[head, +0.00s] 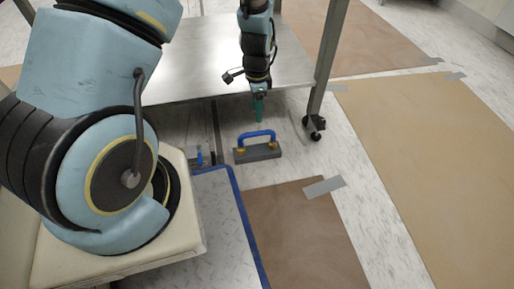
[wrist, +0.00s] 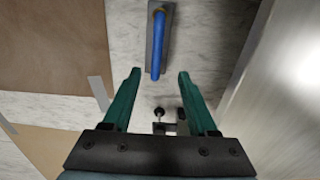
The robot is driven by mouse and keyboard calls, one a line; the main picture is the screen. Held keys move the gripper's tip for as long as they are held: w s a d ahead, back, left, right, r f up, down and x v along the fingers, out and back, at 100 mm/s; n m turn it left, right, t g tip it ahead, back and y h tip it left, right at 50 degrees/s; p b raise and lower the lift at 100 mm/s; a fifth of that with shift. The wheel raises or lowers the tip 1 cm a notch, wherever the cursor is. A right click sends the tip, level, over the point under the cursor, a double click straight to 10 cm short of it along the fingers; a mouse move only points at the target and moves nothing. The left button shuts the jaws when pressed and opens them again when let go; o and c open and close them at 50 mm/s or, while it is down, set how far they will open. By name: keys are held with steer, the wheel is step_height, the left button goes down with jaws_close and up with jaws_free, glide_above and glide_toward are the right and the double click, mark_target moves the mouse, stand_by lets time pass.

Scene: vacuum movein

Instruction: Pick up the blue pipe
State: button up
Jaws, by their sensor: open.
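The blue pipe (head: 256,134) is a raised, handle-like bar on brass-coloured fittings. It is fixed on a grey block (head: 266,153) that lies on the floor beside the metal table. In the wrist view the blue pipe (wrist: 158,45) runs nearly lengthwise at the top centre, beyond the fingertips. My gripper (head: 259,108) points down above and just behind the pipe in the head view. In the wrist view my gripper (wrist: 159,74) has its two green fingers spread apart with nothing between them. It does not touch the pipe.
A metal table (head: 190,75) stands behind, with a leg and caster (head: 314,126) right of the pipe. A blue-edged metal plate (head: 222,215) is in front at left. Brown floor sheets (head: 300,235) with grey tape lie in front and at right. Bare floor surrounds the block.

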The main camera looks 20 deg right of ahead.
mark_target(257, 132)
step_height(257, 132, down, 6)
steer(key=b, duration=0.2)
steer(key=shift+f+b, duration=0.1)
steer(key=shift+b, duration=0.2)
steer(key=f+b, duration=0.2)
steer(key=f, duration=0.1)
steer(key=f+b, duration=0.1)
steer(key=f, duration=0.1)
steer(key=shift+s+b, duration=0.3)
steer(key=shift+b, duration=0.1)
steer(key=shift+c, duration=0.4)
jaws_close()
